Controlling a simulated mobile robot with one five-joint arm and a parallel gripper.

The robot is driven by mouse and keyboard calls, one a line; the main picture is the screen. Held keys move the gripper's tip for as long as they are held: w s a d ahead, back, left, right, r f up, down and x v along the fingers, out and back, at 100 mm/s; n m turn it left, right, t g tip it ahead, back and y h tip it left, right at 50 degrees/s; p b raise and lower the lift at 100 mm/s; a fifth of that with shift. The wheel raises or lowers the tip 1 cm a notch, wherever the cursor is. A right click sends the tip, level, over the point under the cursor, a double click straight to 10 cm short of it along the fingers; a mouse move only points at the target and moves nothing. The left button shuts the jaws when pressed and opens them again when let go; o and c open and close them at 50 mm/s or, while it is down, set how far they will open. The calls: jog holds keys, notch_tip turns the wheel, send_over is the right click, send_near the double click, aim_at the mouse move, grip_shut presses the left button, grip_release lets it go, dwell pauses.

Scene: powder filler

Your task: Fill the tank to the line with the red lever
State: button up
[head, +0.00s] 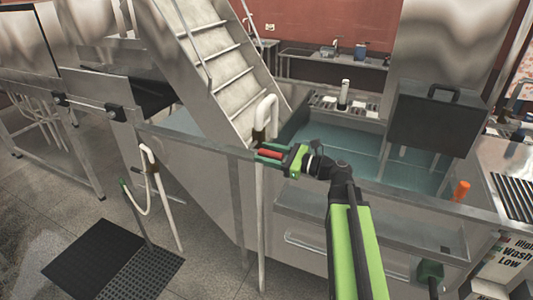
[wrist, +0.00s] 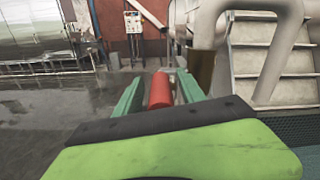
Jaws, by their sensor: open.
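The red lever (head: 270,154) is a short red bar beside the upright white pipe (head: 262,200) at the tank's near rim. My gripper (head: 266,152) is open around it. In the wrist view the red lever (wrist: 160,90) lies between the two green fingers (wrist: 159,88), with gaps visible on both sides. The pipe's top bends over toward the tank. The metal tank (head: 355,145) holds blue-green liquid. I cannot make out a fill line or whether liquid runs from the pipe.
Metal stairs (head: 222,75) rise behind the pipe. A dark box (head: 436,120) hangs over the tank's right side. An orange object (head: 461,190) stands on the right rim. Another white pipe (head: 165,205) stands at left, near black floor mats (head: 85,262).

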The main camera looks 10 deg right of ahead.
jog(key=shift+w+a, duration=0.2)
jog(key=shift+a, duration=0.1)
grip_shut()
jog(key=shift+f, duration=0.1)
dwell(1.2)
